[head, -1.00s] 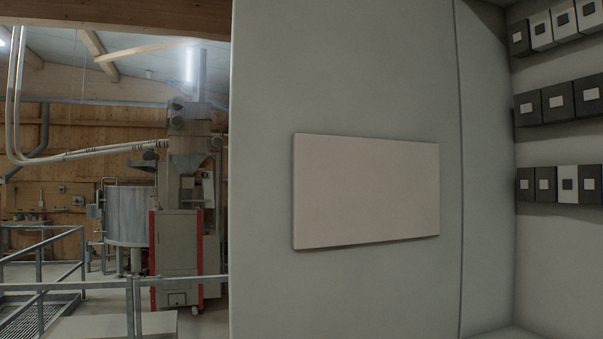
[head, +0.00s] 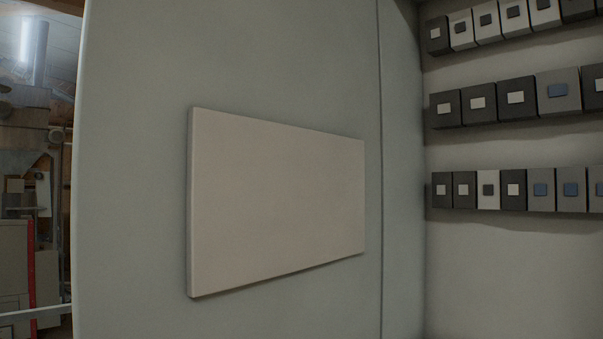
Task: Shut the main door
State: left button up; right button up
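The main door (head: 130,200) appears as a large grey-green panel standing open at the left and middle of the head view. A pale rectangular plate (head: 275,205) is fixed on the face turned to me. The door's free edge is at the left, and a vertical seam runs at its right, beside the cabinet interior. No handle shows in view. Neither of my grippers is in view.
The open cabinet's back wall (head: 520,270) is at the right, with several rows of dark, white and grey modules (head: 515,97). Past the door's left edge show machinery, a red strip (head: 32,270) and a metal rail (head: 35,312).

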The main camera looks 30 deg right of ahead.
aim_at(226, 181)
jog(key=i+j+z, duration=0.1)
jog(key=i+z, duration=0.15)
jog(key=z, duration=0.25)
jog(key=i+j+z, duration=0.2)
jog(key=z, duration=0.3)
jog(key=i+j+z, duration=0.15)
jog(key=j+z, duration=0.2)
jog(key=z, duration=0.15)
jog(key=i+j+z, duration=0.15)
jog(key=j+z, duration=0.2)
jog(key=z, duration=0.15)
jog(key=j+z, duration=0.5)
jog(key=j, duration=0.15)
